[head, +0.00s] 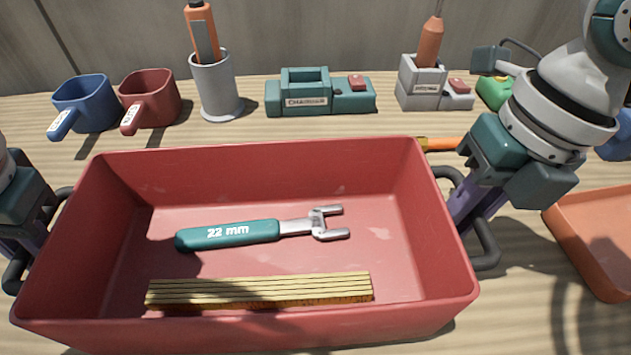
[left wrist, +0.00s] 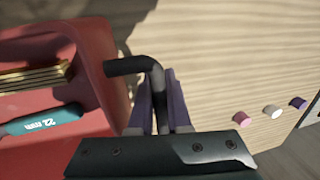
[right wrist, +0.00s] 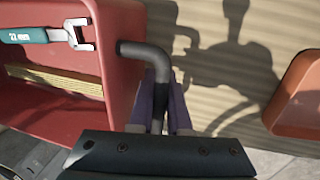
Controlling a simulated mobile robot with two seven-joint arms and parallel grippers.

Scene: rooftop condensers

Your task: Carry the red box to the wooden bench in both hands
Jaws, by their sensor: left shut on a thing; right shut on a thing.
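The red box (head: 250,160) is an open rectangular bin with a dark handle at each end. Inside lie a green 22 mm open-ended wrench (head: 230,234) and a yellow-and-brown ridged block (head: 260,290). My left gripper (left wrist: 160,105) is shut on the left handle (left wrist: 130,66). My right gripper (right wrist: 160,100) is shut on the right handle (right wrist: 150,55). The box is over the wooden bench top (head: 530,240) and looks about level; I cannot tell whether its bottom touches the wood.
Behind the box stand a blue bin (head: 90,105), a dark red bin (head: 152,100), a grey cup with an orange tool (head: 215,85), a green charger (head: 305,95) and a grey holder (head: 422,85). An orange tray (head: 600,240) lies at the right.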

